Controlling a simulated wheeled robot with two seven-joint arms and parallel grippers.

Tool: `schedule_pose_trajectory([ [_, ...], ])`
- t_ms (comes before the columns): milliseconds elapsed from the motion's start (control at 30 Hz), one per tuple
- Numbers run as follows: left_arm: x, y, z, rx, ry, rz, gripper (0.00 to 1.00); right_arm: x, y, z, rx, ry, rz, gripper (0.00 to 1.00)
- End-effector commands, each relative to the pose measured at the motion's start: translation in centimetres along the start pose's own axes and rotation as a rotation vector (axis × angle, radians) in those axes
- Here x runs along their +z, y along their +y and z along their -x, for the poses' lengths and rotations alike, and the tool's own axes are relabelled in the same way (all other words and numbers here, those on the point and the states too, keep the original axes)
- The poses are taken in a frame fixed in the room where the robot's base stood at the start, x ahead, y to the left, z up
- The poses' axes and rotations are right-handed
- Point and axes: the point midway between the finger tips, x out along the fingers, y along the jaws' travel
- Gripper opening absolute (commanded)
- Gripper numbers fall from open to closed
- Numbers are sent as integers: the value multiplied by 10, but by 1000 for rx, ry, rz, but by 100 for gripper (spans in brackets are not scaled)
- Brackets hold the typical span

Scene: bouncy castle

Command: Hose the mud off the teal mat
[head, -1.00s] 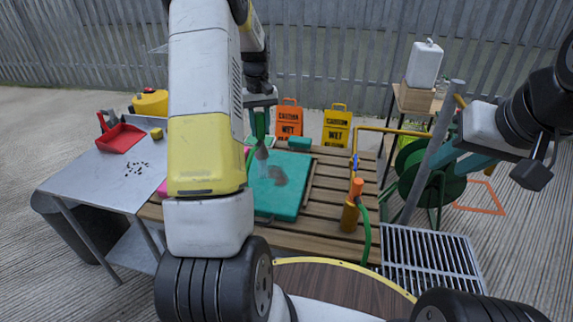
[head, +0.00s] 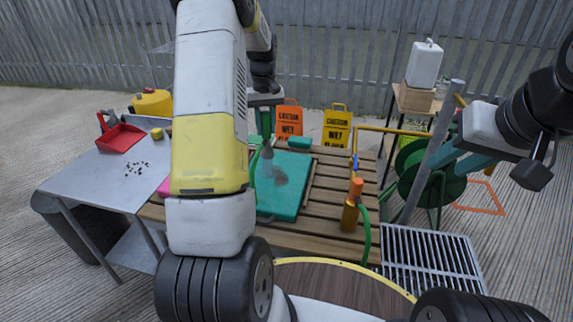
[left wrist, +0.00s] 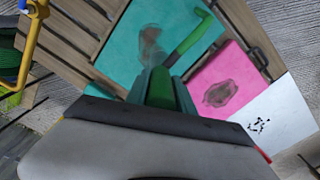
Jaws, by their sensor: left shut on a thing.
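The teal mat (head: 290,203) lies flat on the slatted wooden table, with a dark mud smear (head: 275,180) near its middle. My left gripper (head: 266,128) is above the mat's far part, shut on the green hose nozzle (left wrist: 164,92). The nozzle's grey tip (head: 267,153) points down at the mat, and a faint pale streak, perhaps water, shows below it. In the left wrist view, the mud (left wrist: 151,45) lies just ahead of the nozzle, on the teal mat (left wrist: 118,50). My right gripper (head: 452,166) is at the right, away from the mat; its jaw opening is unclear.
A muddy pink mat (left wrist: 220,85) lies beside the teal one, mostly hidden by my left arm in the head view. A metal table (head: 95,180) is left, a green hose reel (head: 410,170) right.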

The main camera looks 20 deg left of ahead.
Motion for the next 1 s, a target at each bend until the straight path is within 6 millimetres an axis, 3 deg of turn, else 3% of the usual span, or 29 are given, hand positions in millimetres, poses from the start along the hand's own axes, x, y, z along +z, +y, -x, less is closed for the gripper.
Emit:
schedule_pose_trajectory([
  [600,-4,37,0,1,1,0,0,0,0,0,0,0,0,33],
  [1000,-4,39,0,1,1,1,0,0,0,0,0,0,0,33],
])
